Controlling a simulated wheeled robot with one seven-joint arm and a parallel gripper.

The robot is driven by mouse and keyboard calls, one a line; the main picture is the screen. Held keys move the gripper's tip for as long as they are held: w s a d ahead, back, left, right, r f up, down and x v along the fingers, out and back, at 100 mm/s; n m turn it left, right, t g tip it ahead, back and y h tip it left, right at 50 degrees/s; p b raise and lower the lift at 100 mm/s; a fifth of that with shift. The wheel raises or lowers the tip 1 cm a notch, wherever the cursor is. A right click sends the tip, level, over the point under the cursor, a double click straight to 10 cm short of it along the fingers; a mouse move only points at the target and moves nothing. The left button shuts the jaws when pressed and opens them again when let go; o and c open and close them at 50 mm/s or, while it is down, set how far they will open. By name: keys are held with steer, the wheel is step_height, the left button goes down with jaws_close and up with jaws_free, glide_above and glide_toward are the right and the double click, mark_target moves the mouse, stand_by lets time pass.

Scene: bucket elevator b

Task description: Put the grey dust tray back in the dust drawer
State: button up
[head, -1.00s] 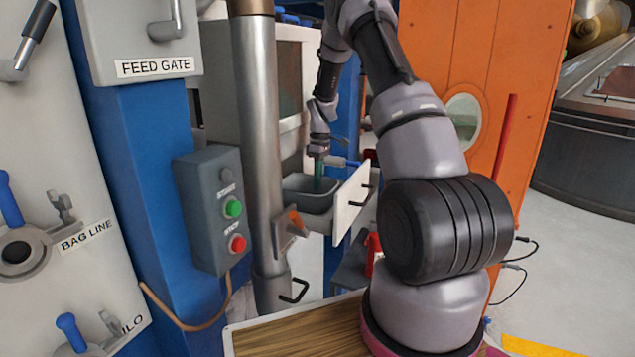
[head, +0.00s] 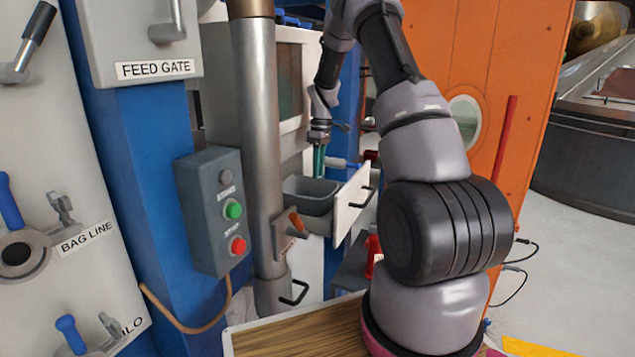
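The grey dust tray (head: 312,201) sits in the pulled-out dust drawer, behind the drawer's white front panel (head: 350,206). Its rim looks level, and its lower part is partly hidden by the panel and the steel pipe. My gripper (head: 319,172) points down just above the tray's back rim. Its green fingers are small and seen edge-on, so I cannot tell how far apart they are. I see nothing hanging from them.
A grey start/stop box (head: 214,212) is on the blue post. An orange panel (head: 500,130) is right of my arm. A wooden top (head: 290,328) lies in front.

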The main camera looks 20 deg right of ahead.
step_height(320, 180, up, 7)
steer(key=s+a+r+m+t, duration=0.2)
steer(key=s+a+r+m, duration=0.1)
steer(key=s+r, duration=0.5)
steer(key=s+a+r+m+t, duration=0.25)
steer(key=s+r, duration=0.35)
steer(key=r, duration=0.4)
steer(key=s+a+r+m+t, duration=0.1)
steer(key=s+m, duration=0.3)
steer(key=s, duration=0.5)
steer(key=s+a+r+m+t, duration=0.1)
steer(key=s+a+m+t, duration=0.1)
steer(key=s, duration=0.8)
steer(key=shift+s+a+r+m+t+y, duration=0.2)
steer(key=shift+a+m+t+y, duration=0.25)
steer(key=shift+m, duration=0.4)
